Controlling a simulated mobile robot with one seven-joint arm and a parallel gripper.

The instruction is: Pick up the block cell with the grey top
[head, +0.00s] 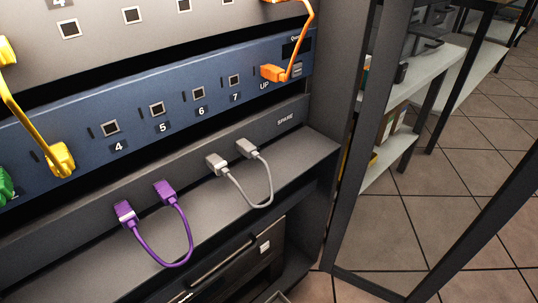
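I see no block cell with a grey top in the head view. The nearest grey-topped thing I can make out is a short grey cable (238,194), looped between two grey plugs (215,164) on the dark panel marked SPARE (286,121). A purple cable (160,262) loops between two purple plugs (165,193) to its left on the same panel. My gripper is not in view.
A blue panel (140,102) with numbered ports sits above. An orange cable (306,45) and a yellow cable (14,108) are plugged into it. A green plug (5,185) shows at the left edge. A dark rack post (345,150), shelving (440,70) and tiled floor (420,200) lie right.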

